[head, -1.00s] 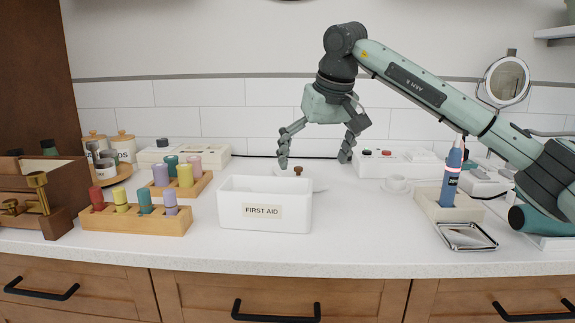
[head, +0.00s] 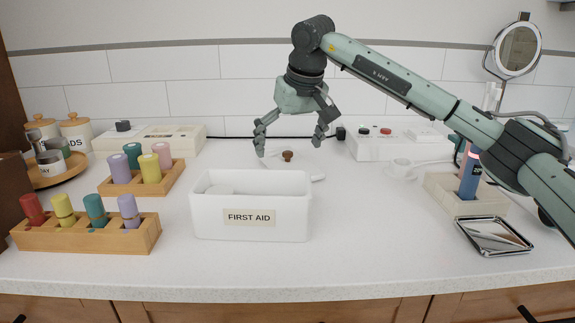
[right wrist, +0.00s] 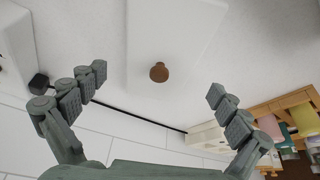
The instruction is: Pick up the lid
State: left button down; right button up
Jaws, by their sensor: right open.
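The lid (head: 308,171) is a flat white plate with a brown round knob (head: 287,156). It lies on the counter behind the white FIRST AID box (head: 250,205), partly hidden by it. In the right wrist view the lid (right wrist: 165,35) shows at the top middle, with its knob (right wrist: 159,72) between my fingers. My right gripper (head: 289,146) is open and empty, its fingertips on either side of the knob and apart from it. The FIRST AID box is open at the top, with something white inside. My left gripper is out of view.
Wooden peg racks (head: 90,232) with coloured cylinders stand at the left. A white box with buttons (head: 395,143), a blue bottle in a holder (head: 469,172) and a metal tray (head: 494,235) are at the right. The counter right of the FIRST AID box is clear.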

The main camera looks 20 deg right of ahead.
aim_at(288, 161)
jog(key=x, duration=0.2)
jog(key=shift+w+f, duration=0.2)
jog(key=shift+c, duration=0.6)
jog(key=c, duration=1)
jog(key=shift+r, duration=0.1)
